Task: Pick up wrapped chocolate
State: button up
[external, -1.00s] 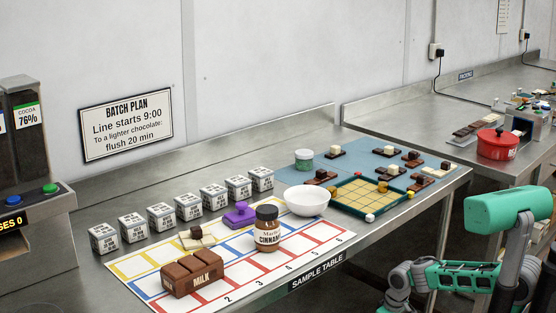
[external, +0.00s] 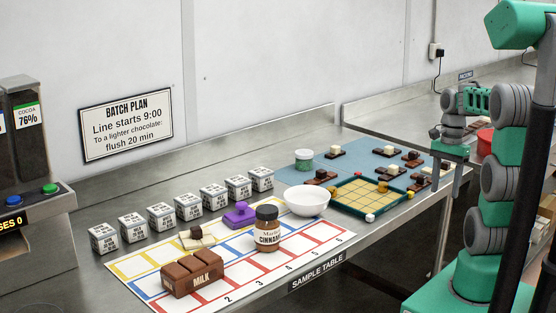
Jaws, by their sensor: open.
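No piece is clearly marked as the wrapped chocolate, and I cannot tell which one it is. A purple block with a raised top (external: 239,215) sits on the sample sheet and may be a wrapped piece. Small dark and pale chocolates (external: 412,155) sit on the blue mat (external: 365,150). A green-rimmed tray (external: 345,205) has a yellow grid, with small red and white pieces at its edges. My gripper (external: 447,182) is open and empty, pointing down by the right end of the sample table, apart from the pieces. It hides part of the mat's right side.
A brown MILK block (external: 192,276), a cinnamon jar (external: 267,230) and a white bowl (external: 307,201) stand on or by the sheet. Several labelled cubes (external: 160,216) line the back. A green-and-white tub (external: 304,159) stands on the mat. A red pot (external: 485,141) is partly hidden behind my arm.

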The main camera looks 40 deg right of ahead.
jog(key=w+r+m+p, duration=0.2)
jog(key=w+r+p, duration=0.15)
jog(key=r, duration=0.25)
jog(key=m+t+y+p, duration=0.2)
jog(key=m+t+p, duration=0.1)
send_near(383, 183)
jog(key=shift+y, duration=0.3)
jog(key=x, duration=0.8)
jog(key=shift+w+d+f+b, duration=0.1)
jog(key=shift+d+f+b, duration=0.1)
jog(key=shift+b, duration=0.15)
jog(key=shift+f, duration=0.3)
jog(key=shift+c, duration=0.4)
grip_shut()
